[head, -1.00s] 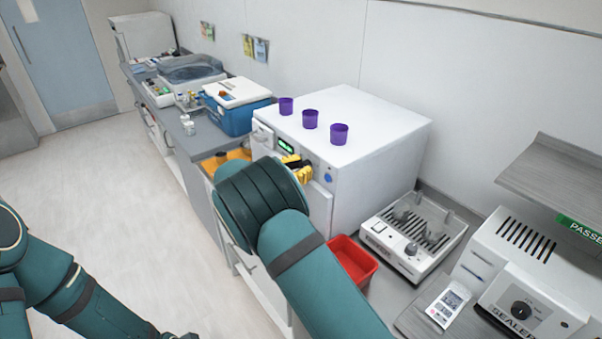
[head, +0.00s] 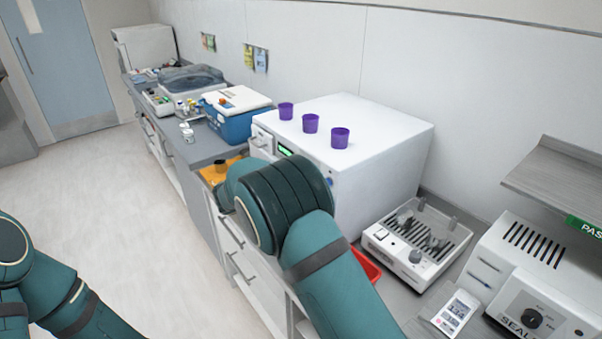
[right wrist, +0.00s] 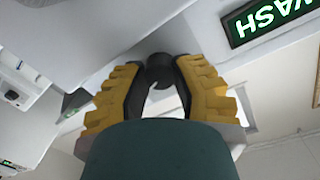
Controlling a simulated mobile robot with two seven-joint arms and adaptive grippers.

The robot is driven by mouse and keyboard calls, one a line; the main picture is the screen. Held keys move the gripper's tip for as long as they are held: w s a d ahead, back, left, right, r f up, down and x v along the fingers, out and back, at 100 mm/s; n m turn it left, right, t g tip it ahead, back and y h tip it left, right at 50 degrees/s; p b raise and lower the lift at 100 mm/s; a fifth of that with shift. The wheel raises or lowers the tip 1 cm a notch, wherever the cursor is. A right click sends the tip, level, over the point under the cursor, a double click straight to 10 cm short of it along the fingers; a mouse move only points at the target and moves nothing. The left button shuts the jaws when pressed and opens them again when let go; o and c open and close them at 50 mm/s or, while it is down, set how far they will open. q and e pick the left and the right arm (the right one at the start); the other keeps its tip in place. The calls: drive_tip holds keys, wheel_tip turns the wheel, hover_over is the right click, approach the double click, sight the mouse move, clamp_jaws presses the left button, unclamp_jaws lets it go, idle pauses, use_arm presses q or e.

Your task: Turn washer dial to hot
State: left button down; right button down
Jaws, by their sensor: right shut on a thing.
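The white washer (head: 385,140) stands on the counter, with a lit green display (head: 285,150) on its front. In the right wrist view its sign (right wrist: 262,20) reads WASH, upside down. My right gripper (right wrist: 160,82) has its yellow fingers shut on a dark round knob, the washer dial (right wrist: 160,66), at the panel. The dial's pointer and markings cannot be read. In the head view my right arm hides the dial and this gripper. My left arm shows at the lower left; its gripper is out of view.
Purple cups (head: 310,123) stand on top of the washer. A blue cooler box (head: 238,116) is beyond it on the counter. A red bin (head: 368,266) is partly behind my arm, near a white device (head: 415,245) and a sealer (head: 530,290). The floor at left is clear.

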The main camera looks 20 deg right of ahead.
drive_tip(key=shift+r, duration=0.1)
drive_tip(key=c, duration=0.7)
unclamp_jaws()
drive_tip(key=shift+o, duration=0.2)
drive_tip(key=v, duration=1.2)
drive_tip(key=shift+w+a, duration=0.1)
